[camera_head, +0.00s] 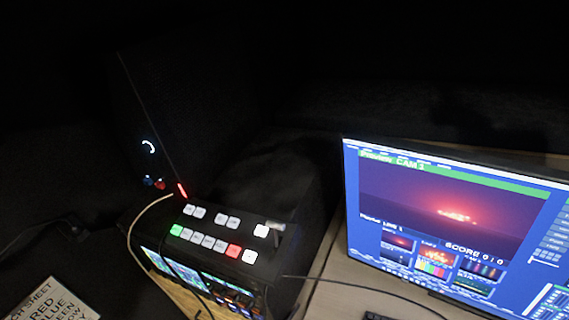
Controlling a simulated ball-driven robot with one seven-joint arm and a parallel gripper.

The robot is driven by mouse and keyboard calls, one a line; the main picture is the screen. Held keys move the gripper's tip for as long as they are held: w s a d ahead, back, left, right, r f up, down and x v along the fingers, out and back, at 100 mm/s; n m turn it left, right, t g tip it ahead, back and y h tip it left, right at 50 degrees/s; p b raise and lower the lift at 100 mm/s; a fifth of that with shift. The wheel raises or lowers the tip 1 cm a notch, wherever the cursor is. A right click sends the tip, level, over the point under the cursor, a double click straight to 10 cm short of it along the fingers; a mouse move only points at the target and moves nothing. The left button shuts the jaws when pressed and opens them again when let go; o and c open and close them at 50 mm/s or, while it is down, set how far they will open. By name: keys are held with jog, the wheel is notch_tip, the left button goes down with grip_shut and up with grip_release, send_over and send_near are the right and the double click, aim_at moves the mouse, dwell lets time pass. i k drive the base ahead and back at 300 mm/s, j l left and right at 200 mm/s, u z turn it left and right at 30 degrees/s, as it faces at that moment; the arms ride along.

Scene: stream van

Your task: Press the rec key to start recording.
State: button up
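A black switcher box (252,216) stands left of the monitor, its sloped top carrying two rows of small lit keys. In the lower row, a green key (176,230) is at the left end, then several white keys, a red key (233,250) and a white key (249,256) at the right end. The upper row has white keys, one standing apart at the right (261,230). The key lettering is too small to read, so I cannot tell which is the rec key. My gripper is not visible in this view.
A monitor (455,225) showing a red-lit picture and "SCORE 0 / 0" stands on the right. A pale cable (146,211) runs along the box's left side, and a thin dark cable (365,295) crosses the desk. A printed sheet (50,302) lies lower left. The background is very dark.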

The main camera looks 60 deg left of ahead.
aim_at(222, 219)
jog(key=u, duration=1.55)
